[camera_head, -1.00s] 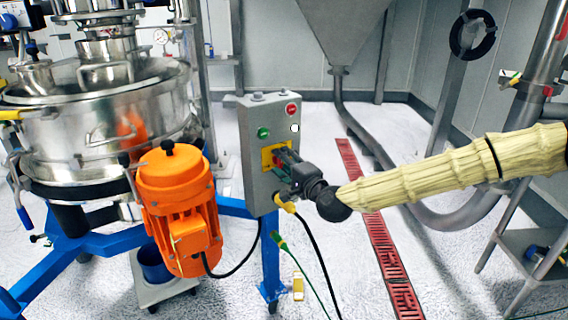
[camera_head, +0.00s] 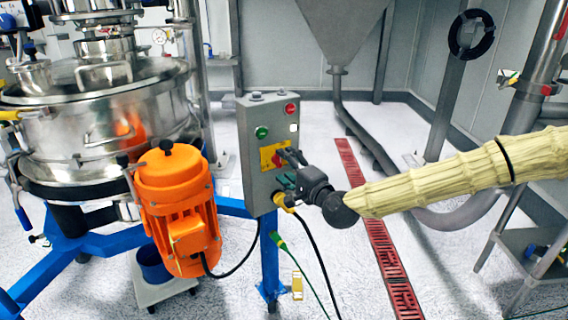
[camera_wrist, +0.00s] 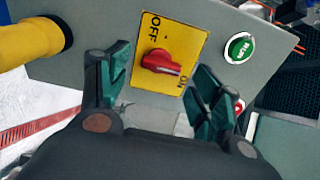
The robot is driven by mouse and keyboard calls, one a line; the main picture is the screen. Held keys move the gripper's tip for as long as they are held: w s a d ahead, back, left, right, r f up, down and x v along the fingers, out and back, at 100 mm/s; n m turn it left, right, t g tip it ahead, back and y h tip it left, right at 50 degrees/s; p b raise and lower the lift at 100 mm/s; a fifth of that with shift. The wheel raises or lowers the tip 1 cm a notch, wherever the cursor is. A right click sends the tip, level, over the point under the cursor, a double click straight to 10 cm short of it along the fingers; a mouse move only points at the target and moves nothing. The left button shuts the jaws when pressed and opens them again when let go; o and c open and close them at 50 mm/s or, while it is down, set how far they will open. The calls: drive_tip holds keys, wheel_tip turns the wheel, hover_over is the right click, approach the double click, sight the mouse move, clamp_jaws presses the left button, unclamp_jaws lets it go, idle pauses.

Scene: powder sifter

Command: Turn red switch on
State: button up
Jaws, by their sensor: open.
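The red switch (camera_wrist: 162,63) is a rotary knob on a yellow plate (camera_wrist: 150,84) marked OFF and ON, on the grey control box (camera_head: 258,197). In the wrist view its long axis runs left to right, tilting slightly down to the right, with a pale mark at its right tip on the ON side. The switch also shows, partly hidden, in the head view (camera_head: 278,159). My gripper (camera_wrist: 163,78) is open. Its green fingers stand on either side of the knob, apart from it. In the head view my gripper (camera_head: 289,168) is just right of the plate.
A green RUN button (camera_wrist: 241,47) and a red button (camera_head: 291,109) are above the plate. A yellow cable connector (camera_head: 287,200) is below. An orange motor (camera_head: 178,205) stands left of the box, by the steel sifter (camera_head: 100,130).

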drive_tip(key=v, duration=0.9)
drive_tip(key=shift+s+d, duration=0.2)
drive_tip(key=shift+s, duration=0.05)
